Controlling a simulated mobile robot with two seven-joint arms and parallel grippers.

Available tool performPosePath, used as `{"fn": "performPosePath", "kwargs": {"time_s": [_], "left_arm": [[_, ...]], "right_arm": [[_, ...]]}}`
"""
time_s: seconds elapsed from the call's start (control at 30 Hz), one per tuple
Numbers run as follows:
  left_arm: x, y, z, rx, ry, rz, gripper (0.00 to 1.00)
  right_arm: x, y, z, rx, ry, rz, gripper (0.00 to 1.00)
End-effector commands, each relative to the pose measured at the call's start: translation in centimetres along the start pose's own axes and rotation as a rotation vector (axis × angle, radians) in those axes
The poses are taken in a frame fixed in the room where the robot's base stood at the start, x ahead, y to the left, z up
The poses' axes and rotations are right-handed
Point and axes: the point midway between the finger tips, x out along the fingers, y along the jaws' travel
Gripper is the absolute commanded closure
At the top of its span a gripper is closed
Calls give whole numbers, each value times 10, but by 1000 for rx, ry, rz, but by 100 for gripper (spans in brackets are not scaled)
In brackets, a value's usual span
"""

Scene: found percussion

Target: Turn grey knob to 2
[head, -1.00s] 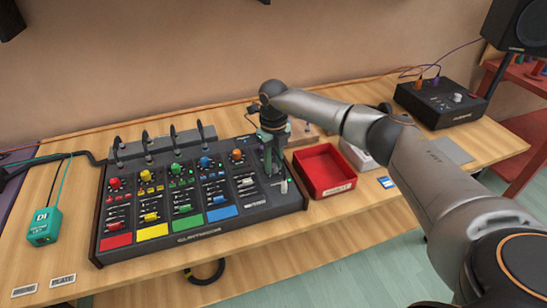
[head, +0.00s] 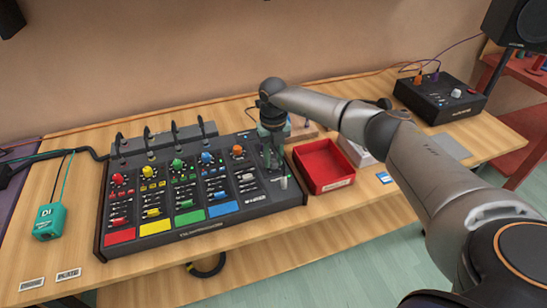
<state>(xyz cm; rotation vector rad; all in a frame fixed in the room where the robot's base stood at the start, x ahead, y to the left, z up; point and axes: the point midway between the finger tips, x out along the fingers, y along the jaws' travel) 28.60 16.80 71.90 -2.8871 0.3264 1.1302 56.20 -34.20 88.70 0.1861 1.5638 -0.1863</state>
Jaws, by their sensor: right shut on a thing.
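The black mixer (head: 196,226) lies on the wooden table with red, yellow, green, blue and orange knobs along its upper part. My right gripper (head: 272,160) points down over the mixer's right end, to the right of the orange knob (head: 238,151). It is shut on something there. The gripper hides what it holds, so I cannot make out the grey knob or its number marks. A pale fader cap (head: 283,182) stands just below the gripper. My left gripper is out of the picture.
A red tray (head: 323,168) stands right of the mixer, close to my right arm. A black box with knobs (head: 440,97) sits at the back right. A teal DI box (head: 49,221) is at the left. Cables run behind the mixer.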

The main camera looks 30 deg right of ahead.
Motion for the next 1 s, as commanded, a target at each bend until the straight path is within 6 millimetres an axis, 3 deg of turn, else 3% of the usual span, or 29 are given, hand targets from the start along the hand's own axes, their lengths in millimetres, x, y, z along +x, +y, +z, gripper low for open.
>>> {"fn": "performPosePath", "kwargs": {"time_s": [0.07,0.1,0.33,0.67,0.77,1.0], "left_arm": [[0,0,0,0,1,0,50],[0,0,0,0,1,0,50],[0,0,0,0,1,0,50],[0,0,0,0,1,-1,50],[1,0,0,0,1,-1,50],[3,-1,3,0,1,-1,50]], "right_arm": [[-1,0,1,0,-3,1,100],[-1,0,1,0,-3,1,66],[-1,0,0,-1,-2,1,40],[-5,0,1,-2,-3,1,39],[-17,0,1,-1,-5,2,39],[-68,0,2,-1,-7,1,39]]}}
